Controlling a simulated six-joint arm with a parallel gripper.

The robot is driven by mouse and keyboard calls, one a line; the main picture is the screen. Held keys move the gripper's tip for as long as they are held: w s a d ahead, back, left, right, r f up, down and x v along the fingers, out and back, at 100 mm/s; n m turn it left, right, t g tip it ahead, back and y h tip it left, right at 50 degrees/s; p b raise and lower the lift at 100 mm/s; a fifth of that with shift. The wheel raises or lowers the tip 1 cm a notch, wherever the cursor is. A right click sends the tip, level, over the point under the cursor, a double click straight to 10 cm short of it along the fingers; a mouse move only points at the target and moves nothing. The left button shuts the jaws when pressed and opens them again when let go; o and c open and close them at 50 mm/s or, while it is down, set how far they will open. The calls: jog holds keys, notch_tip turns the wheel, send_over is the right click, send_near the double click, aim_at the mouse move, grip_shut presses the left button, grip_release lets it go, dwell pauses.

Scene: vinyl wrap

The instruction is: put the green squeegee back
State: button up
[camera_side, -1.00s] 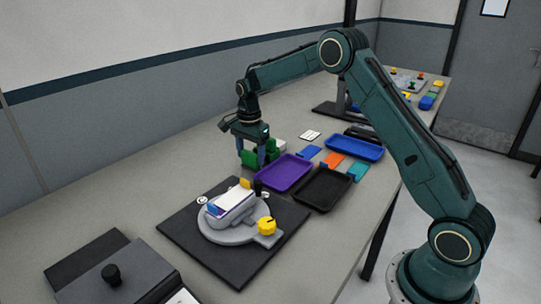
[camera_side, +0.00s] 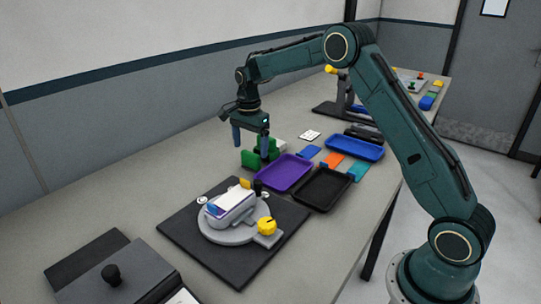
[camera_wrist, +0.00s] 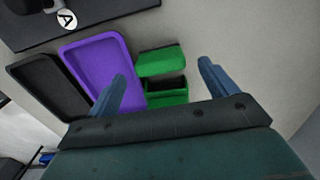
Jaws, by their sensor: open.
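Green blocky pieces (camera_side: 250,159) stand on the table just left of the purple tray, in the side view. In the wrist view they are two green parts, a plain upper one (camera_wrist: 160,61) and a lower one (camera_wrist: 167,98) with a dark opening between them. I cannot tell which part is the green squeegee and which is a holder. My gripper (camera_side: 250,151) is open above them, its two blue fingers apart. In the wrist view the fingers (camera_wrist: 163,71) lie to either side of the green parts, with nothing held between them.
The purple tray (camera_side: 305,183) and black tray (camera_side: 322,203) lie beside the green parts; a blue tray (camera_side: 371,148) is farther back. Blue (camera_side: 308,152), orange (camera_side: 332,161) and teal (camera_side: 358,170) flat pieces lie between trays. A dark mat (camera_side: 180,233) carries a turntable.

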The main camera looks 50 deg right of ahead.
aim_at(251, 153)
notch_tip(251, 153, up, 9)
dwell(0.4)
dwell(0.5)
jog(key=s+a+r+n+t, duration=0.1)
jog(key=s+a+r+n, duration=0.4)
jog(key=s, duration=0.4)
jog(key=s+a+r+n+t, duration=0.2)
jog(key=s+r+n, duration=0.2)
jog(key=s+r, duration=0.3)
jog(key=s+a+f+n+t, duration=0.1)
jog(key=s+a+f+n, duration=0.1)
jog(key=s, duration=0.8)
jog(key=s+a+f+n+t, duration=0.1)
jog(key=s+a+f+n, duration=0.1)
jog(key=s+f+n, duration=0.2)
jog(key=s+n, duration=0.3)
jog(key=s, duration=0.4)
jog(key=shift+s+t, duration=0.15)
jog(key=shift+t, duration=0.15)
